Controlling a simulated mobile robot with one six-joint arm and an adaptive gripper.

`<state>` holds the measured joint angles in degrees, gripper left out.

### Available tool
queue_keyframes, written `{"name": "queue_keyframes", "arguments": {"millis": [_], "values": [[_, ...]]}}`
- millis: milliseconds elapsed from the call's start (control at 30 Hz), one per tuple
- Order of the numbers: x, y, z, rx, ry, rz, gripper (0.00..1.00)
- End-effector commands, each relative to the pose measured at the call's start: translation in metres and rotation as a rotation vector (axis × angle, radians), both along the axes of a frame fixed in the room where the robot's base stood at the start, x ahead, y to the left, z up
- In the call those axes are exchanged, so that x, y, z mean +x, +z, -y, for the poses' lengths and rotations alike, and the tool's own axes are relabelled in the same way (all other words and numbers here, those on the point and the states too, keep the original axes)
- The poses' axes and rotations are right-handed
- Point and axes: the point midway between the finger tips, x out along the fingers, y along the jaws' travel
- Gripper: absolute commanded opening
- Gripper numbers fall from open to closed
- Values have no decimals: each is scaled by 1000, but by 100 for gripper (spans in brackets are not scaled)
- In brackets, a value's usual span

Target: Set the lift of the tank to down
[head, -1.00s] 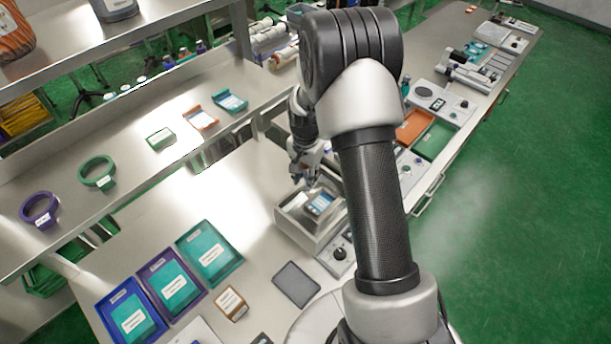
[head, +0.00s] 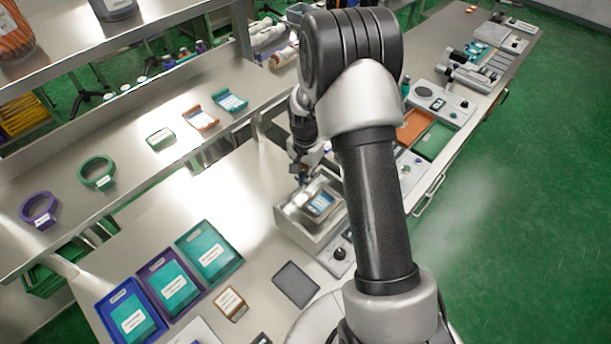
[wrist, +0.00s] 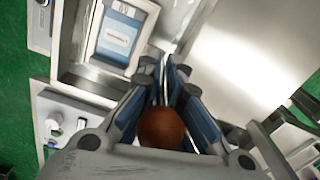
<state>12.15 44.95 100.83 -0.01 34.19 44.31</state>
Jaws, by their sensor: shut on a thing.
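The tank (head: 290,228) is an open grey metal box on the bench, and it also shows in the wrist view (wrist: 75,72). In it is a metal-framed carrier (wrist: 146,12) holding a pouch (wrist: 117,39) with a white and blue label. My gripper (head: 302,178) is at the tank's far side, partly hidden by my arm. In the wrist view my gripper (wrist: 172,72) has its blue-padded fingers close together around the lift handle, whose round brown knob (wrist: 160,128) sits between the finger bases. The fingers hide most of the handle's shaft.
A control panel with a black knob (head: 340,253) adjoins the tank's front. A dark flat pad (head: 296,284) lies nearby. Blue, purple and green trays (head: 209,253) stand at left. Orange and green trays (head: 436,141) lie beyond my arm. The shelf (head: 130,199) runs along the back.

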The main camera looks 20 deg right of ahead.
Motion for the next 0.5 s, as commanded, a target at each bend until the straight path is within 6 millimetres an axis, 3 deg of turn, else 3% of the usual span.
{"name": "queue_keyframes", "arguments": {"millis": [233, 500], "values": [[-1, -32, -1, 1, 0, -2, 0], [-1, -30, 0, 1, 0, -2, 0]]}}
